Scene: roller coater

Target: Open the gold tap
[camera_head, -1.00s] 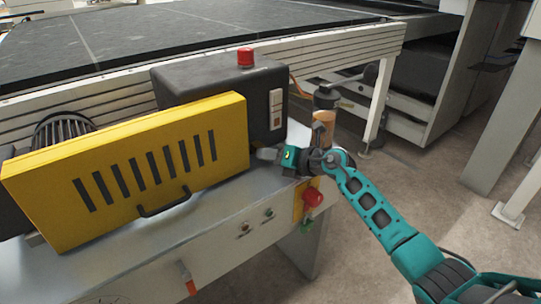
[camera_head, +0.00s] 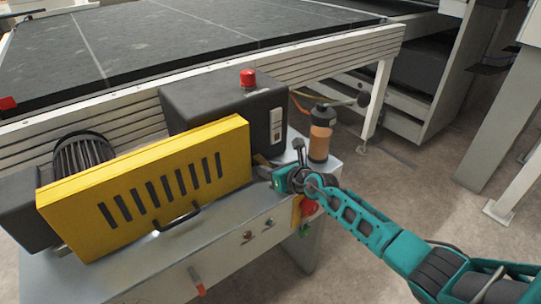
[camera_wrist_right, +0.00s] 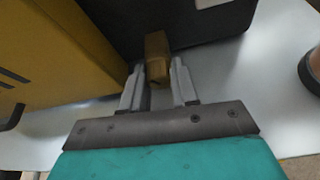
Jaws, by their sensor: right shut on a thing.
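The gold tap shows in the right wrist view as a small brass-coloured block (camera_wrist_right: 157,57) beside the black box. Its near end lies between the two grey fingers of my right gripper (camera_wrist_right: 158,88), which is shut on it. In the head view my right gripper (camera_head: 266,172) reaches in from the right, low between the yellow guard and the black box. A little of the gold tap (camera_head: 260,160) shows at the fingertips there; the rest is hidden. My left gripper is not in view.
The yellow slotted guard (camera_head: 140,190) stands left of the gripper, the black box (camera_head: 225,110) with a red button behind it. An orange bottle-like container (camera_head: 321,135) stands right on the metal top. A red knob (camera_head: 308,207) is on the front.

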